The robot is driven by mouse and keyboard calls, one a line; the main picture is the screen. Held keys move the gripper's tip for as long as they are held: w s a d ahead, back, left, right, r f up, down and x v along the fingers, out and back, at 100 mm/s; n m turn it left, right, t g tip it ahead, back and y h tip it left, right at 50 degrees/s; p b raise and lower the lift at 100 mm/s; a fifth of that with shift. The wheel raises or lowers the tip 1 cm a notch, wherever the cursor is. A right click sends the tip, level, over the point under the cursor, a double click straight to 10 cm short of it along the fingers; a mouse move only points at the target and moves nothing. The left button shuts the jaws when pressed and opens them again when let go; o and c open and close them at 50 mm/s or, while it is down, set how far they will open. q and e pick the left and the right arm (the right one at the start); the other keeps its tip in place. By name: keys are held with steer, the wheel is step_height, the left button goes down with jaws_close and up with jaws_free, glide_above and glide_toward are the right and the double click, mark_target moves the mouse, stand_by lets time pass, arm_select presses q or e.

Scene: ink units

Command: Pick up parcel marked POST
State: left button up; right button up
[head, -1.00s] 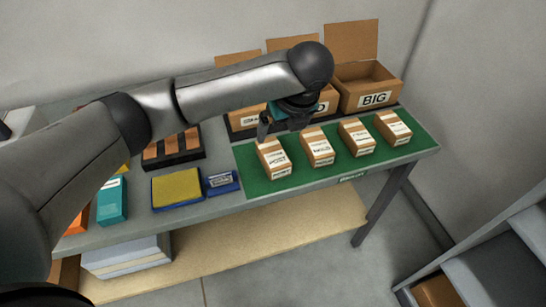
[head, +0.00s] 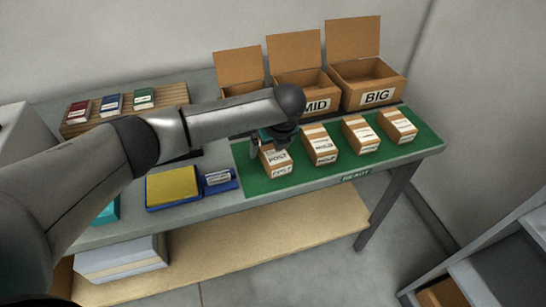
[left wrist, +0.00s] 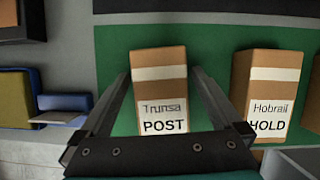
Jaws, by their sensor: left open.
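The parcel marked POST (head: 277,163) is a small brown box with a white label and a pale tape band. It is the leftmost in a row of parcels on the green mat (head: 250,180). My left gripper (head: 267,148) is over it in the head view, hiding part of its top. In the left wrist view the POST parcel (left wrist: 160,75) stands between the two fingers of my open left gripper (left wrist: 157,75), one on each side. I cannot tell whether either finger touches it. My right gripper is not in view.
A parcel marked HOLD (left wrist: 270,85) stands close to the right of the POST parcel. Two more parcels (head: 360,134) (head: 398,126) follow along the mat. Open boxes marked MID (head: 315,105) and BIG (head: 377,97) stand behind. A yellow pad (head: 171,187) lies left of the mat.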

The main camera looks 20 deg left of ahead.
arm_select(q)
steer(key=c, duration=1.5)
